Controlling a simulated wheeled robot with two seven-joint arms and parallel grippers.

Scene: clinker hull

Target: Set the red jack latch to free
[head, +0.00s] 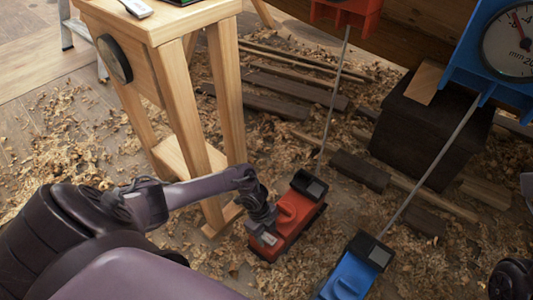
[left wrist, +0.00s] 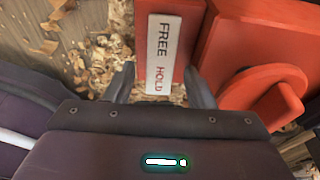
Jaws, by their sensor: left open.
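The red jack (head: 287,222) stands on the shaving-covered floor, with a dark top block at its far end and a raised round red part on it. My left gripper (head: 266,224) is at the jack's near left side. In the left wrist view, a white label plate (left wrist: 161,55) reads FREE at its far end and HOLD at its near end. My left gripper (left wrist: 161,90) is open, one finger on each side of the HOLD end. A red round knob (left wrist: 265,105) is right of the fingers. I cannot make out the latch; the gripper body hides the area below HOLD.
A blue jack (head: 350,272) stands to the right, with a rod rising to a blue gauge housing (head: 462,72). A wooden stand (head: 222,90) is close behind my left arm. Dark planks and a black block (head: 420,130) lie beyond.

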